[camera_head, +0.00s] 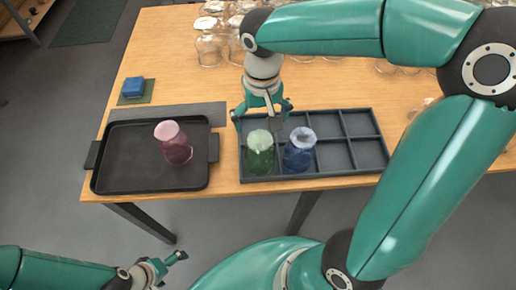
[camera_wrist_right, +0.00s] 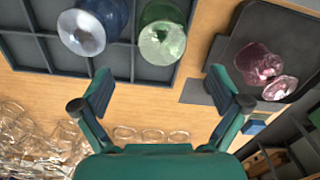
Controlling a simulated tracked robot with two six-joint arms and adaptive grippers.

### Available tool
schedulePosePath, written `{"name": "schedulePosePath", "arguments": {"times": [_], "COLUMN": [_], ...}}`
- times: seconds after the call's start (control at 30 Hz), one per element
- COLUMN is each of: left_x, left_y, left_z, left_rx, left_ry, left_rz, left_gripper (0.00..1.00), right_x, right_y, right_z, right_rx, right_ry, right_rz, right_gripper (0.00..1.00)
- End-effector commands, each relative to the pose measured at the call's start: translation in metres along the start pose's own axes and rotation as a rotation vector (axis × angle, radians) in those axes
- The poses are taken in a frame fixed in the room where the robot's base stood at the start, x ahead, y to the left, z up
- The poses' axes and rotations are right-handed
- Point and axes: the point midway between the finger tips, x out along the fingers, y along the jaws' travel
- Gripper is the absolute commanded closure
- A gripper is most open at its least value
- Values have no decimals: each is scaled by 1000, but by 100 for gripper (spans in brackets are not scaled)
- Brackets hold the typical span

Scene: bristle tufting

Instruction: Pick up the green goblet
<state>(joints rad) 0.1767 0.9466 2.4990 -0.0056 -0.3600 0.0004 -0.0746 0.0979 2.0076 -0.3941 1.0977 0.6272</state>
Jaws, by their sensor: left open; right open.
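The green goblet (camera_head: 260,155) stands in the front left compartment of a dark divided tray (camera_head: 352,156). In the right wrist view the green goblet (camera_wrist_right: 162,38) is at the top, beyond the fingertips and between their lines. A blue goblet (camera_head: 299,152) is in the compartment to its right; it also shows in the wrist view (camera_wrist_right: 88,28). My right gripper (camera_head: 262,112) is open and empty, above the tray's back left edge, just behind the green goblet and apart from it. My left gripper (camera_head: 166,265) is open and empty, low at the left, in front of the table.
A pink goblet (camera_head: 174,146) is on a black tray with handles (camera_head: 130,172) at the left. A blue block (camera_head: 133,86) sits on a green mat (camera_head: 146,98). Several clear glasses (camera_head: 208,48) stand at the back. Several compartments at the tray's right are empty.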

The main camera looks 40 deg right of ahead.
Motion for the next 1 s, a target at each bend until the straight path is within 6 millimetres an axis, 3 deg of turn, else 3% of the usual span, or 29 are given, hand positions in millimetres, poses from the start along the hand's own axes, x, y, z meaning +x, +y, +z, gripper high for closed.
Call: {"name": "schedulePosePath", "arguments": {"times": [0.1, 0.37, 0.7, 1.0], "left_x": [1, 0, -5, -5], "left_y": [0, 0, 2, 2], "left_z": [0, 0, 0, 0], "left_rx": [0, 0, 0, 0], "left_ry": [0, 0, 0, 0], "left_rz": [0, 0, 0, 0], "left_gripper": [0, 0, 0, 0], "right_x": [20, 36, 79, 84], "right_y": [0, -2, -5, -5], "right_z": [0, 0, -1, -1], "right_rx": [-1, -3, -3, -4], "right_ry": [-2, -1, -3, 1], "right_rz": [2, 0, 0, -1], "right_gripper": [2, 2, 2, 2]}}
